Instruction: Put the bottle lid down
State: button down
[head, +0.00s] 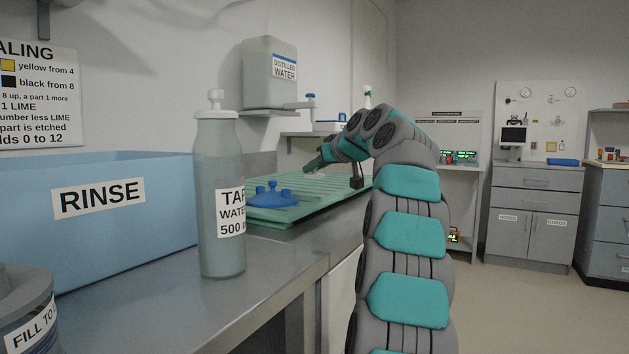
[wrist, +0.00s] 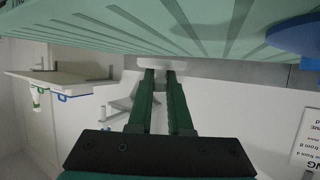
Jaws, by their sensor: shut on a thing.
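My gripper (head: 313,166) is over the green ridged draining tray (head: 320,197) on the bench. In the wrist view, the two dark green fingers (wrist: 158,78) are close together, with a pale, flat thing (wrist: 155,62) at their tips. It looks like the bottle lid, seen edge-on, and the gripper is shut on it. The ridged tray (wrist: 150,25) fills the top of that view, near the pale thing; I cannot tell whether they touch. In the head view the held lid cannot be made out.
A blue knobbed part (head: 270,195) lies on the tray. The tap water bottle (head: 220,255) stands upright in front, beside the blue rinse tub (head: 120,235). A distilled water container (head: 268,75) sits on a wall shelf. The tray's right part looks bare.

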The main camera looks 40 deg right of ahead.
aim_at(320, 176)
jog(key=shift+s+f+b, duration=0.1)
jog(key=shift+f+b, duration=0.3)
jog(key=shift+f, duration=1.25)
jog(key=shift+f, duration=0.2)
jog(key=c, duration=0.8)
grip_release()
jog(key=shift+c, duration=0.2)
jog(key=shift+r, duration=0.2)
jog(key=d+v, duration=0.1)
jog(key=v, duration=1.1)
jog(key=shift+a, duration=0.4)
